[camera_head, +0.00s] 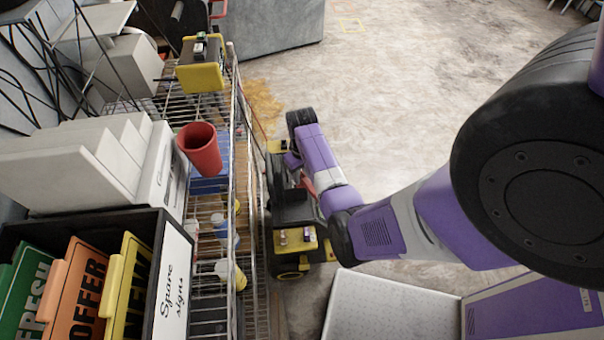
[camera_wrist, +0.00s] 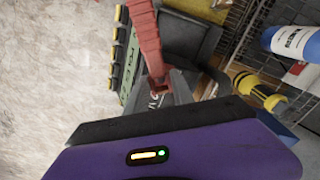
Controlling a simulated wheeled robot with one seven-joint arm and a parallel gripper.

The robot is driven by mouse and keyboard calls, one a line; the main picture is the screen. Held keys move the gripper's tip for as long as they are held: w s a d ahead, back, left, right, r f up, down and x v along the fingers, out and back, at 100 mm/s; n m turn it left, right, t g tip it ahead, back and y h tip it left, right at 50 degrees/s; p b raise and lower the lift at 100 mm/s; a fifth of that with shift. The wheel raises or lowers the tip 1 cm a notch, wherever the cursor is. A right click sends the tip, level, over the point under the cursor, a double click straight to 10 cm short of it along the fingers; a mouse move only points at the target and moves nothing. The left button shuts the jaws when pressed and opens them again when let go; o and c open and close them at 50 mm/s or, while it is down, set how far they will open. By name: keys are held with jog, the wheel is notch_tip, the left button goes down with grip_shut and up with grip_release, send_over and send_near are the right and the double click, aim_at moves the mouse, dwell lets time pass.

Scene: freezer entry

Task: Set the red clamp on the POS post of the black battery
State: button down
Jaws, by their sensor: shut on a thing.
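The red clamp (camera_head: 308,183) shows beside the end of my arm in the head view. In the wrist view it is a long red piece (camera_wrist: 147,42) running from the top edge down to the jaw area. My gripper (camera_head: 297,165) is shut on it; its fingertips are largely hidden. A dark, boxy thing that looks like the black battery (camera_head: 291,207) is just below my gripper in the head view. A dark grey block (camera_wrist: 190,38) is close behind the clamp in the wrist view. I cannot read a POS mark or tell whether the clamp touches a post.
A yellow-and-black unit (camera_head: 292,241) stands below the dark box. A wire shelf (camera_head: 245,150) runs close on the left, with a red cup (camera_head: 199,149) and a sign box (camera_head: 172,285). A blue-and-white bottle (camera_wrist: 292,42) is at right. Open floor (camera_head: 400,90) lies beyond my arm.

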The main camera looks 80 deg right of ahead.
jog(key=shift+f+b, duration=0.5)
jog(key=shift+f, duration=0.35)
jog(key=c, duration=1)
grip_release()
notch_tip(320, 180, up, 8)
jog(key=shift+f, duration=0.1)
